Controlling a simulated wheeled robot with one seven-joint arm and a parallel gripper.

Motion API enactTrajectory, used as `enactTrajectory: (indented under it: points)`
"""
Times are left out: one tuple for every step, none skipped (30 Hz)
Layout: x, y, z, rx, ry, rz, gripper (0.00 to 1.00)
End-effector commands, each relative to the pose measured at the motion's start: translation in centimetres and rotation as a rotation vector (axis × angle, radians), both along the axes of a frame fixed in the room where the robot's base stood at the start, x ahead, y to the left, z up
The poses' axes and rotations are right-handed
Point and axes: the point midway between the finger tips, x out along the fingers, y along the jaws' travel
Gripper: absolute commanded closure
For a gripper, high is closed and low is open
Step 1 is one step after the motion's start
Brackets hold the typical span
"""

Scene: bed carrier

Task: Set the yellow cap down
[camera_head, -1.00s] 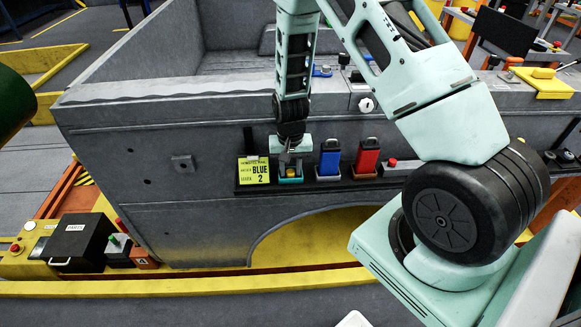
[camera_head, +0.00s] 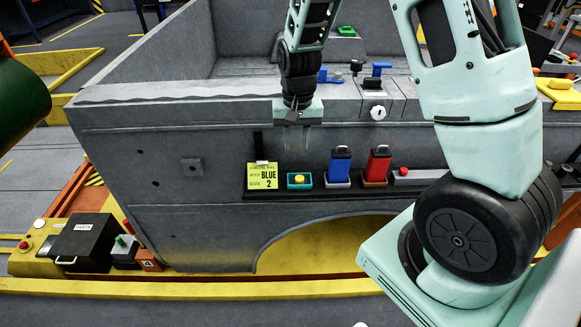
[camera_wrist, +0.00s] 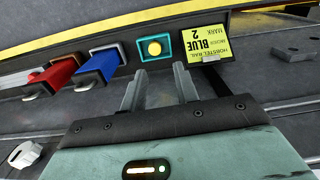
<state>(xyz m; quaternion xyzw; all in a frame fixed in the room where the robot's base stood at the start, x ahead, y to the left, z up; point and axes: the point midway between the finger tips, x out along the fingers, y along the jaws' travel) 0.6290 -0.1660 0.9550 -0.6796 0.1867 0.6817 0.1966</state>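The yellow cap (camera_head: 299,180) sits in a teal square holder (camera_head: 291,186) on the dark shelf of the grey carrier's side. It also shows in the wrist view (camera_wrist: 154,48), centred inside its teal frame (camera_wrist: 142,54). My gripper (camera_head: 296,138) is above the holder and apart from it. In the wrist view its two fingers (camera_wrist: 160,88) stand apart with nothing between them.
A yellow card reading BLUE 2 (camera_head: 262,176) is left of the holder. A blue block (camera_head: 340,165) and a red block (camera_head: 377,164) stand to the right. A black box (camera_head: 82,246) is at lower left. Controls including a blue lever (camera_head: 381,68) line the carrier's top.

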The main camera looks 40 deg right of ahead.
Motion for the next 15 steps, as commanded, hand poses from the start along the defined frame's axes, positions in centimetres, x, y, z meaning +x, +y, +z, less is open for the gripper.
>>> enactTrajectory:
  points:
    - [-0.5, 2.4, 1.1, 0.017, -0.008, 0.064, 0.70]
    - [-1.0, 4.0, 1.8, 0.028, -0.011, 0.111, 0.70]
    - [-2.0, 6.6, 2.9, 0.046, -0.014, 0.190, 0.70]
    - [-3.0, 8.6, 3.9, 0.058, -0.018, 0.258, 0.70]
    - [-4.2, 10.7, 4.8, 0.070, -0.023, 0.334, 0.70]
    - [-6.1, 13.4, 6.1, 0.082, -0.025, 0.440, 0.70]
    - [-7.7, 15.2, 6.9, 0.088, -0.029, 0.520, 0.70]
    - [-9.4, 16.8, 7.7, 0.092, -0.031, 0.599, 0.70]
    - [-11.7, 18.6, 8.6, 0.093, -0.032, 0.700, 0.70]
    - [-13.4, 19.7, 9.2, 0.092, -0.035, 0.775, 0.70]
    - [-15.0, 20.5, 9.7, 0.088, -0.036, 0.843, 0.70]
    - [-17.0, 21.4, 10.2, 0.081, -0.036, 0.927, 0.70]
    - [-18.4, 21.8, 10.5, 0.075, -0.038, 0.984, 0.70]
    - [-19.6, 22.2, 10.7, 0.067, -0.039, 1.036, 0.70]
    - [-21.0, 22.5, 11.0, 0.058, -0.039, 1.093, 0.70]
